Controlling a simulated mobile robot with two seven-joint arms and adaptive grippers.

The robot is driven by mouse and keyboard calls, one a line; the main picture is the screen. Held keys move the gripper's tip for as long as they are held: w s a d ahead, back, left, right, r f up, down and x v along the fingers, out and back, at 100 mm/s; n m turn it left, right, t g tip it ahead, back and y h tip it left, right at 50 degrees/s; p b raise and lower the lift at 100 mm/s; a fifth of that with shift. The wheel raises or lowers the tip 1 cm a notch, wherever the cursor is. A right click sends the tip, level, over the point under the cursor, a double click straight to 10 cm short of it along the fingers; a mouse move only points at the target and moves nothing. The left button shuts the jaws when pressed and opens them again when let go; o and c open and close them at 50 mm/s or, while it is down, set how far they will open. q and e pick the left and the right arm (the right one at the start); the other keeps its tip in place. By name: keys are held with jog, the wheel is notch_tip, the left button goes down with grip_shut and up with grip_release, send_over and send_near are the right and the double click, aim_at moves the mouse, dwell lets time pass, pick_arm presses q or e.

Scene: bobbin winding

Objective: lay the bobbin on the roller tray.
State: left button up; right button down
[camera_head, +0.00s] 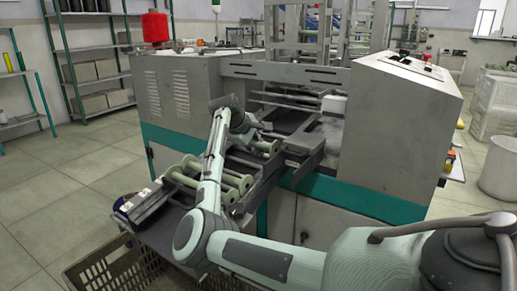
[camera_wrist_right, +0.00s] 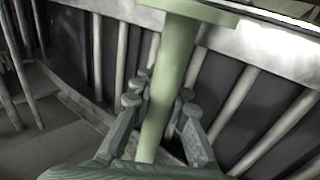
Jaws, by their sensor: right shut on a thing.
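The pale green bobbin (camera_wrist_right: 176,62) runs between the fingers of my right gripper (camera_wrist_right: 164,98) in the right wrist view, its flange at the top edge. The fingers are shut around its shaft. In the head view my right gripper (camera_head: 256,136) is small, in front of the machine, and partly hides the bobbin. The roller tray (camera_wrist_right: 272,132), a row of grey rollers in a metal frame, lies behind the bobbin in the wrist view. I cannot tell whether the bobbin touches the rollers. My left gripper is not in view.
Several more green bobbins (camera_head: 240,184) lie on a rack to the front left, beside my forearm. The grey machine housing (camera_head: 400,115) stands at the right and another housing (camera_head: 182,92) at the left. A brown crate (camera_head: 110,268) sits on the floor below.

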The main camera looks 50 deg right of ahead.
grip_release()
dwell(0.8)
dwell(1.0)
